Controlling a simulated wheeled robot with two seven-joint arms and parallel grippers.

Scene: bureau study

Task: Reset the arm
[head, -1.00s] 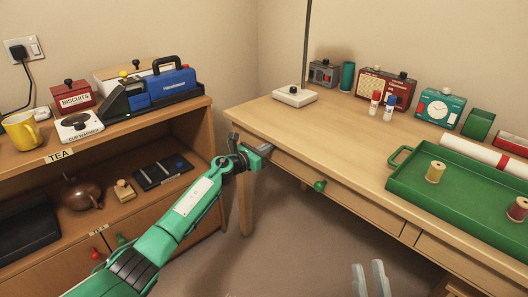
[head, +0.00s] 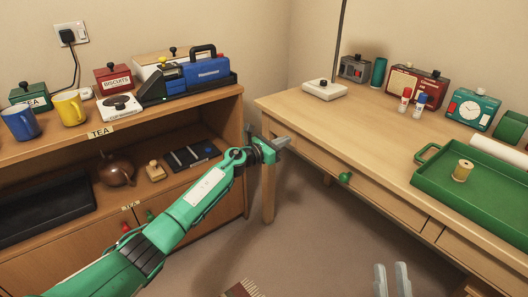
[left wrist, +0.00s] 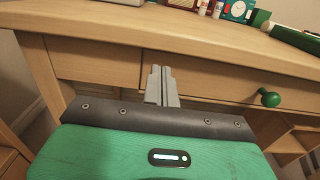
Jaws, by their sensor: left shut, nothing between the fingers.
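My left arm reaches in from the lower left in the head view. Its green left gripper (head: 284,142) is in front of the desk's left front corner. In the left wrist view its two grey fingers (left wrist: 162,86) lie together with nothing between them, before the drawer front. I cannot tell whether they touch the desk. My right gripper (head: 391,279) shows only as two grey fingertips at the bottom edge of the head view. They stand a little apart, with nothing seen between them; the rest of it is out of frame.
The desk (head: 300,112) bears a green tray (head: 440,185) with a spool (head: 462,170). A green drawer knob (head: 345,177) sticks out near my left gripper. A wooden shelf unit (head: 225,102) stands left. A brown brush-like thing (head: 243,288) lies on the open floor.

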